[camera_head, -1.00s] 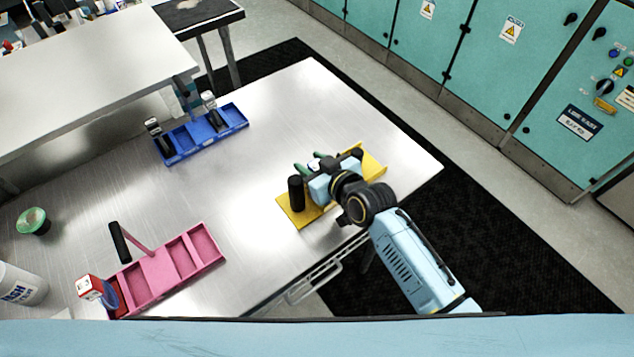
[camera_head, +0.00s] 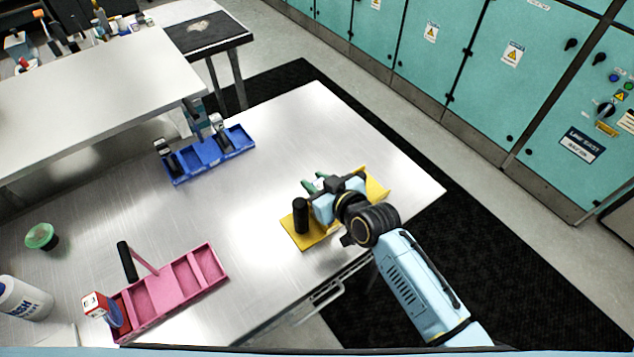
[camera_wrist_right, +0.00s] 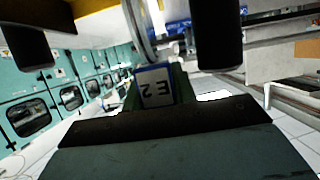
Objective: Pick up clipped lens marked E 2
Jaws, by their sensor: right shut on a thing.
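My right gripper (camera_head: 320,184) is over the yellow tray (camera_head: 297,236) near the table's right edge. It is shut on a green clipped piece (camera_head: 309,186), which is mostly hidden behind the gripper in the head view. In the right wrist view, a blue-edged white label (camera_wrist_right: 155,88) reading E 2 shows upside down on the green piece, close in front of the gripper's dark body. A curved, clear or metallic rim rises above the label. Whether the piece is clear of the tray is hidden. My left gripper is out of view.
A black upright cylinder (camera_head: 300,214) stands at the yellow tray's left end, close to the gripper. A pink compartment tray (camera_head: 185,287) lies front left, a blue tray (camera_head: 208,154) further back. The table's middle is clear.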

